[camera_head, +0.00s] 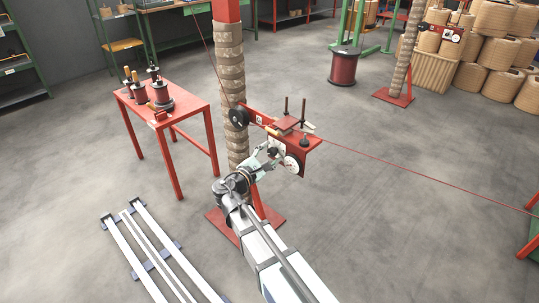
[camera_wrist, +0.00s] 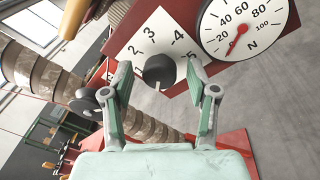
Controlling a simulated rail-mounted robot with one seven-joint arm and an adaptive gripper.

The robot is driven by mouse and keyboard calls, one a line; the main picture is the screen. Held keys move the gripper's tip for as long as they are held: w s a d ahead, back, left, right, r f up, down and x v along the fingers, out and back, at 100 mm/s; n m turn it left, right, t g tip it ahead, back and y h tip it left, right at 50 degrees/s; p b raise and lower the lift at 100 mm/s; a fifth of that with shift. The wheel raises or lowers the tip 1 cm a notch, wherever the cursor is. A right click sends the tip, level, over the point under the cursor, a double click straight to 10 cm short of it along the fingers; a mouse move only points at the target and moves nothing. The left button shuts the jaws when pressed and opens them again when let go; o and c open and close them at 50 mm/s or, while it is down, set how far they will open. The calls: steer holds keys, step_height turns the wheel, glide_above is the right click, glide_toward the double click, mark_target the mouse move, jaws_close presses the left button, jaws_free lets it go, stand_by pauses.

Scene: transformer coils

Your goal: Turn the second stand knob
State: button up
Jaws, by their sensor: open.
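The stand knob (camera_wrist: 158,70) is a dark round knob on a white dial plate marked with numbers, on the red stand. My gripper (camera_wrist: 159,75) is open in the wrist view, with one green-padded finger on each side of the knob. Whether the fingers touch it cannot be told. In the head view my gripper (camera_head: 267,158) is at the red stand (camera_head: 310,145), just left of the round white gauge (camera_head: 291,163). The knob itself is largely hidden there. The gauge (camera_wrist: 243,27) also shows in the wrist view, marked N, its red needle near the low end.
A wrapped column (camera_head: 231,95) rises behind the stand. A red wire (camera_head: 420,177) runs from the stand to the right. White rails (camera_head: 150,255) lie on the floor. Open floor lies to the right.

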jaws_close()
steer(key=shift+f+b, duration=0.1)
steer(key=shift+b, duration=0.3)
steer(key=shift+f+m+b, duration=0.15)
steer(key=shift+m+b, duration=0.45)
steer(key=shift+b, duration=0.15)
steer(key=m+b, duration=0.3)
steer(key=b, duration=0.1)
steer(key=shift+f+t+b, duration=0.1)
steer(key=shift+t+b, duration=0.2)
steer(key=shift+b, duration=0.1)
steer(key=m+b, duration=0.3)
steer(key=b, duration=0.1)
steer(key=shift+a+m+h, duration=0.1)
steer(key=shift+m+h, duration=0.2)
steer(key=shift+h, duration=0.1)
steer(key=m+b, duration=0.2)
steer(key=b, duration=0.1)
steer(key=shift+r, duration=0.3)
steer(key=shift+r+m+h, duration=0.1)
steer(key=shift+m+h, duration=0.2)
steer(key=shift+m, duration=0.1)
